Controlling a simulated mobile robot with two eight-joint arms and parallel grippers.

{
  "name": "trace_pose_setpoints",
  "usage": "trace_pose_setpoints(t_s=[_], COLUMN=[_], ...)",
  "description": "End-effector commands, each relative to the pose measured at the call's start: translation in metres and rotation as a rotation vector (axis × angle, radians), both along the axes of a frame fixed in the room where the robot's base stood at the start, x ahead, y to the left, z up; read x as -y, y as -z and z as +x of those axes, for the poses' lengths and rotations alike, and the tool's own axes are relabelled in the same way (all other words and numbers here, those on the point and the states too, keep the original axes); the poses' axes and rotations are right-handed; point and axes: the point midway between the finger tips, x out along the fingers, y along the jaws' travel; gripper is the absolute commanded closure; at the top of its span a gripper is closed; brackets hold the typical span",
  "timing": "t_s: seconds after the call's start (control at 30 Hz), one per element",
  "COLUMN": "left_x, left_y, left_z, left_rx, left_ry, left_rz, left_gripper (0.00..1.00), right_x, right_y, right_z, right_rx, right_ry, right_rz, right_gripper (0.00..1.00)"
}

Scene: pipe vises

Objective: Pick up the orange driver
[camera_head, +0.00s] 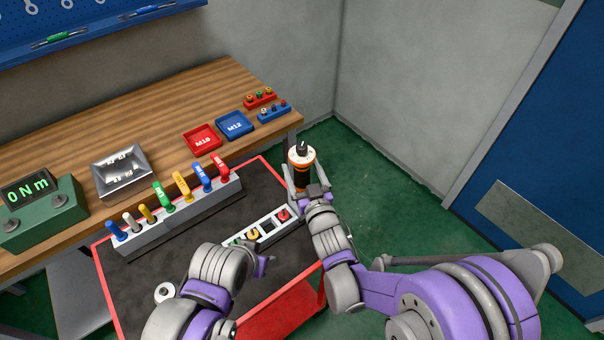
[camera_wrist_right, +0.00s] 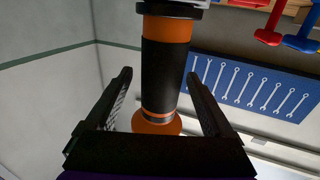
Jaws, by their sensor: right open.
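The orange driver (camera_head: 300,160) has a pale top with a black tip above an orange and black body. It appears upright near the far right corner of the dark mat; what its lower end rests on is hidden. My right gripper (camera_head: 304,188) is at it. In the right wrist view the driver's black body with orange bands (camera_wrist_right: 165,65) lies between the two spread fingers of my right gripper (camera_wrist_right: 158,95), with gaps on both sides. My left gripper (camera_head: 262,264) is low over the mat, away from the driver; its finger opening is unclear.
A grey rack (camera_head: 180,215) of coloured-handled tools stands on the red-edged mat (camera_head: 130,290). A smaller grey tray (camera_head: 268,229) lies nearer. The wooden bench (camera_head: 165,95) carries red (camera_head: 203,139) and blue (camera_head: 235,125) trays. Green floor (camera_head: 385,195) is clear on the right.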

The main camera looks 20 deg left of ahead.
Motion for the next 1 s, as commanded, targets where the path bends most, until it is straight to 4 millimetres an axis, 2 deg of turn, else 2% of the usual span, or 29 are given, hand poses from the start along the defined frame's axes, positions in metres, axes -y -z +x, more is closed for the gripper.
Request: trace_pose_setpoints(t_s=[0.1, 0.13, 0.6, 1.0], left_x=[0.0000, 0.0000, 0.0000, 0.0000], left_y=[0.0011, 0.0011, 0.0010, 0.0008], left_z=[-0.0005, -0.0005, -0.0005, -0.0004], left_rx=[-0.001, -0.001, -0.001, -0.001], left_ry=[0.000, 0.000, 0.000, 0.000], left_rz=[0.000, 0.000, 0.000, 0.000], left_gripper=[0.50, 0.50, 0.50, 0.50], right_x=[0.0002, 0.0003, 0.0005, 0.0004], right_y=[0.0009, 0.0009, 0.0007, -0.0005], right_z=[-0.0007, -0.0008, -0.0008, -0.0010], right_rx=[-0.001, -0.001, 0.000, 0.002], right_ry=[0.000, 0.000, 0.000, -0.001], right_rz=[-0.001, -0.001, 0.000, 0.001], right_gripper=[0.13, 0.17, 1.00, 1.00])
